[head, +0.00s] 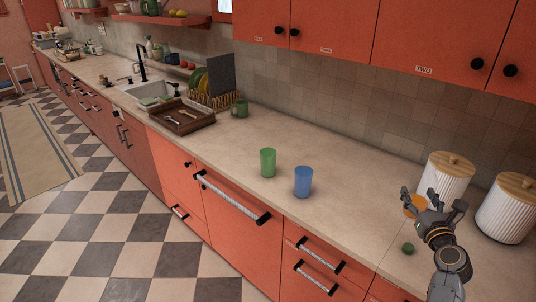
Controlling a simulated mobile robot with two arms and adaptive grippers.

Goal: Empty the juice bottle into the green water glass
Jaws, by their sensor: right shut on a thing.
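The green water glass (268,163) stands upright on the counter near the middle of the head view. A blue glass (303,182) stands just to its right and nearer the front edge. My right gripper (430,205) is at the right, over the counter in front of the white canisters. It is shut on the orange juice bottle (413,207), which is mostly hidden behind the gripper. A small green object (408,248), perhaps the bottle's cap, lies on the counter below the gripper. My left gripper is not in view.
Two white ribbed canisters (445,178) with wooden lids stand against the back wall at the right. The counter (345,190) between the glasses and the bottle is clear. A wooden tray (186,126), a green mug (240,108) and a dish rack are farther left. Red cabinets (420,40) hang above.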

